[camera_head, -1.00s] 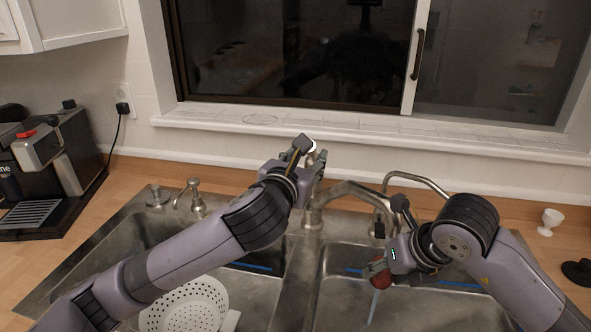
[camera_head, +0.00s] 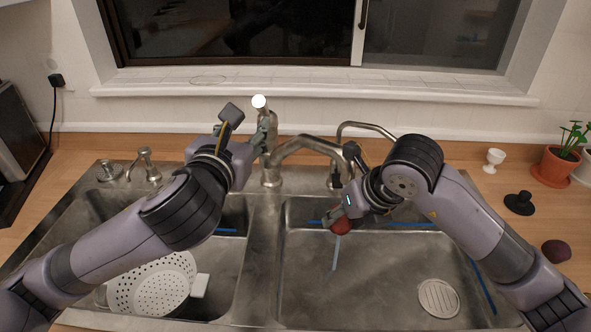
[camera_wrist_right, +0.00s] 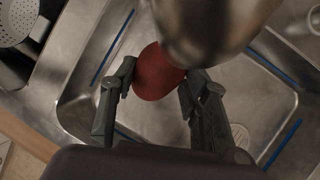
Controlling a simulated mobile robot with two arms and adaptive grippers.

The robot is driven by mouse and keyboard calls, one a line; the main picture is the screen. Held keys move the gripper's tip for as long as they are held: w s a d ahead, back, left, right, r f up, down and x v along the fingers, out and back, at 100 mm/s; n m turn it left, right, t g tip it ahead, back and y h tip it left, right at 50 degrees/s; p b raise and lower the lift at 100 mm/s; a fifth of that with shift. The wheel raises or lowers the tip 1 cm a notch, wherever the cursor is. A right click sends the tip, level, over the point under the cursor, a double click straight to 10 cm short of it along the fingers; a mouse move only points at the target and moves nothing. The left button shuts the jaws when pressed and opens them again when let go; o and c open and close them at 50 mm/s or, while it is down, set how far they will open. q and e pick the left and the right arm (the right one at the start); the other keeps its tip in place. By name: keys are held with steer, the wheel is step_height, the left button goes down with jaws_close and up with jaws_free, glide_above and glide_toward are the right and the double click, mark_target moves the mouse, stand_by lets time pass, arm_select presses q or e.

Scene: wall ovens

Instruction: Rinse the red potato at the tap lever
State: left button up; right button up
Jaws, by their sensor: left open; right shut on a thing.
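The red potato (camera_head: 340,224) is in the fingers of my right gripper (camera_head: 347,211), under the tap spout (camera_head: 349,152) over the right basin. A thin stream of water (camera_head: 335,253) runs down below it. In the right wrist view the potato (camera_wrist_right: 155,76) sits between both fingers, with the blurred metal spout (camera_wrist_right: 205,25) partly covering it. The tap lever (camera_head: 260,104) stands at the top of the tap body, its tip bright. My left gripper (camera_head: 264,137) is open beside the lever; whether it touches it I cannot tell.
A white colander (camera_head: 150,284) is in the left basin. A second thin faucet (camera_head: 366,127) stands behind the spout. A white cup (camera_head: 494,160), a black stopper (camera_head: 519,203), a potted plant (camera_head: 557,166) and a dark round item (camera_head: 556,251) are on the right counter.

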arm_select(q)
steer(key=shift+f, duration=0.1)
stand_by(0.5)
steer(key=shift+f+b, duration=0.2)
steer(key=shift+b, duration=0.15)
steer(key=shift+f, duration=0.15)
stand_by(0.5)
steer(key=shift+c, duration=0.5)
